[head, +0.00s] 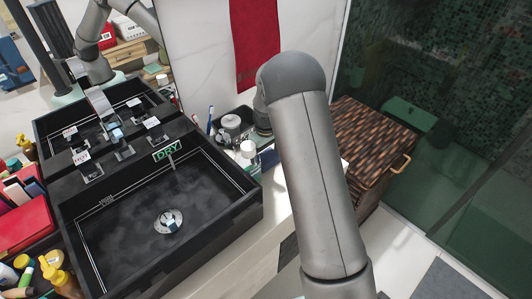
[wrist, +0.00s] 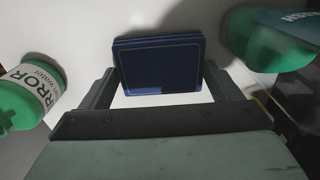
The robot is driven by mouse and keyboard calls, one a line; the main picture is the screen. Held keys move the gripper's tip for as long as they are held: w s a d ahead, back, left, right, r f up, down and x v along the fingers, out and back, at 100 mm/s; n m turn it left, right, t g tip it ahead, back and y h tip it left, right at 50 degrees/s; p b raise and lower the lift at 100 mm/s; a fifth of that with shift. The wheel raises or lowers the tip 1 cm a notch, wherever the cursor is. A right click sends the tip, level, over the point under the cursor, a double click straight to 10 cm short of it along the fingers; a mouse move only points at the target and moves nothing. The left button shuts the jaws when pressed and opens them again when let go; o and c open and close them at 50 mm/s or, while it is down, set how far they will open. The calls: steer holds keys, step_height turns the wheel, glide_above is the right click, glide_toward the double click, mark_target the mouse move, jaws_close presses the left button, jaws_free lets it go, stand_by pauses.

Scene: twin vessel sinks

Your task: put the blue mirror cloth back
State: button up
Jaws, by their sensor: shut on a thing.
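The blue mirror cloth (wrist: 160,66) is a folded dark blue rectangle with a thin pale border line, in the upper middle of the wrist view. My gripper (wrist: 160,76) is shut on it, one finger at each side edge. A pale surface lies behind and below the cloth. I cannot tell whether the cloth touches it. In the head view my grey arm hides the gripper, and I cannot make out the cloth there for certain.
A green-and-white bottle with a mirror label (wrist: 32,92) is left of my gripper; another green bottle (wrist: 268,40) is right. A woven hamper (head: 372,135) stands right of my arm.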

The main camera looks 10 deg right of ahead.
mark_target(266, 157)
steer(key=o, duration=0.7)
steer(key=shift+o, duration=0.2)
step_height(266, 157, up, 12)
steer(key=shift+b, duration=0.45)
